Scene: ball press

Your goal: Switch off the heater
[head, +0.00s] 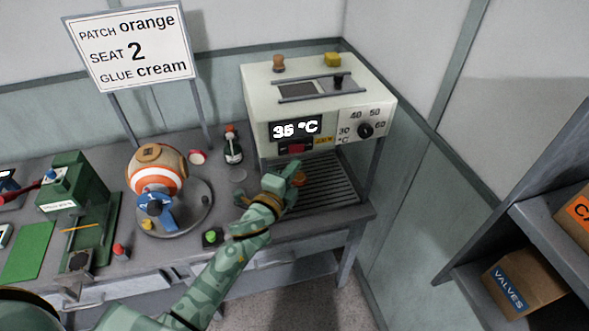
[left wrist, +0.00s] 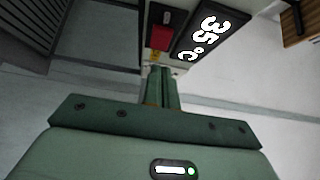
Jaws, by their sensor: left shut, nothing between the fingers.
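The heater (head: 258,105) is a cream box on legs at the back right of the bench. Its display (head: 295,128) reads 35 °C, and the display also shows in the left wrist view (left wrist: 203,36). A red switch (head: 296,148) sits under the display. The switch shows in the left wrist view (left wrist: 161,38) just beyond the fingertips. A black dial (head: 366,130) is at the right of the front. My left gripper (head: 293,168) is shut and empty, just below the switch; I cannot tell whether it touches the panel. My right gripper is not in view.
Under the heater is a slatted grate (head: 330,185). Left of my arm, a striped orange and white ball (head: 157,180) sits on a round stand. A small bottle (head: 233,150) stands behind. A shelf with boxes (head: 523,283) is at the right.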

